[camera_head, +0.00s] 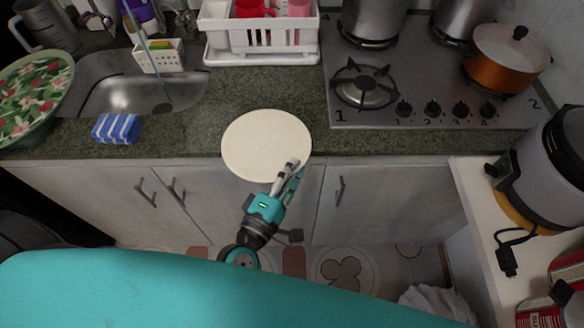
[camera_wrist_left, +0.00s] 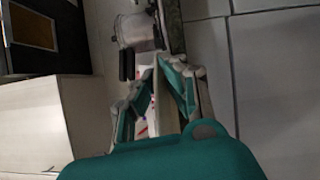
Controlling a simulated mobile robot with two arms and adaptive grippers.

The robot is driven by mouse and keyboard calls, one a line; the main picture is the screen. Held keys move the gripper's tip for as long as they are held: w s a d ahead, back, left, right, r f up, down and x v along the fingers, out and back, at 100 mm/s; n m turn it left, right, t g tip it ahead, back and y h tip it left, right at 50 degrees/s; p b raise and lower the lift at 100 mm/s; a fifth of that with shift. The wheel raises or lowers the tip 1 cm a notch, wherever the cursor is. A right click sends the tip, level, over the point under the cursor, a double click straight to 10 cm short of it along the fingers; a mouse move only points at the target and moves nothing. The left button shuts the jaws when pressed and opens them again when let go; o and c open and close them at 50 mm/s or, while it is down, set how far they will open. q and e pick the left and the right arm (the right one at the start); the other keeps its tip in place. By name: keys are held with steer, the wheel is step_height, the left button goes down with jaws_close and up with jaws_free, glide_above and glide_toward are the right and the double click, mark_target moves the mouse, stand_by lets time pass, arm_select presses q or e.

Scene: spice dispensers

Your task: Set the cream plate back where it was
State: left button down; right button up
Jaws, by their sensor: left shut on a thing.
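The cream plate (camera_head: 265,137) is round and flat, and its face shows in the head view. It overlaps the front edge of the counter, and its near side sticks out past that edge. I cannot tell whether it touches the counter. My left gripper (camera_head: 290,168) is shut on the plate's near right rim, with its arm coming up from below. In the left wrist view the fingers of the left gripper (camera_wrist_left: 155,85) close around a thin pale edge, which looks like the plate seen edge-on. My right gripper does not show.
The green counter (camera_head: 190,138) is clear beside the plate. A striped sponge (camera_head: 117,129) and sink (camera_head: 130,85) are at left, with a floral plate (camera_head: 35,95) beyond. A white dish rack (camera_head: 262,45) stands behind. The stove (camera_head: 400,75) with an orange pot (camera_head: 500,60) is at right.

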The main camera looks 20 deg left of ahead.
arm_select(q)
steer(key=c, duration=1.5)
jaws_free()
steer(key=shift+f, duration=0.1)
steer(key=shift+o, duration=0.2)
steer(key=shift+r, duration=0.2)
steer(key=shift+s+a+f, duration=0.1)
steer(key=shift+s+f, duration=0.05)
steer(key=shift+s, duration=0.15)
steer(key=b+v, duration=0.3)
steer(key=v, duration=0.8)
steer(key=shift+s, duration=0.2)
